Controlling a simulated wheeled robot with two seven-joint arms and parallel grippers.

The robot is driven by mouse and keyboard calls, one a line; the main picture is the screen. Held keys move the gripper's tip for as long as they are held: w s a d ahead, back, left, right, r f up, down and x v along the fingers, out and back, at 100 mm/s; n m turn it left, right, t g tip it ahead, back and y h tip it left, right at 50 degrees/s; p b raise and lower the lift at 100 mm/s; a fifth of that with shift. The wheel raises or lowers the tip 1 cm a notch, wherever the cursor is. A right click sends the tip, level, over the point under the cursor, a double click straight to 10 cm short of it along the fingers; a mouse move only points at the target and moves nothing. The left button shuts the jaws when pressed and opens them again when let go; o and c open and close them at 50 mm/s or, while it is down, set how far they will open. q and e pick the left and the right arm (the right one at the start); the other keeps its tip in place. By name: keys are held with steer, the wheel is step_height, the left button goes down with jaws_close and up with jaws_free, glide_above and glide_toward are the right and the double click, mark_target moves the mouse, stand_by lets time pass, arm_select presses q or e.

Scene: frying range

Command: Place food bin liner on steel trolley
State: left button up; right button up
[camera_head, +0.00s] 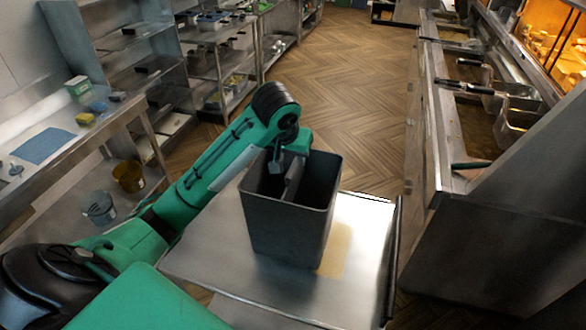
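The food bin liner (288,228) is a tall, dark grey, open-topped rectangular bin. It stands upright over the steel trolley (205,258), a flat shiny top in front of me. Its base appears to be on the trolley top, but I cannot tell whether it bears weight there. My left gripper (284,176) comes in over the far left rim, with its finger parts reaching down into the bin's mouth. The bin hides the fingertips, so I cannot tell whether they grip a wall. My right gripper is not in view.
A steel counter with a blue mat (43,146) and steel shelving (215,50) stand at the left. Two buckets (128,176) sit under the counter. The frying range (470,150) lines the right. Wooden floor (330,80) is clear beyond the trolley.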

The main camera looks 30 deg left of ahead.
arm_select(q)
steer(key=shift+v, duration=1.3)
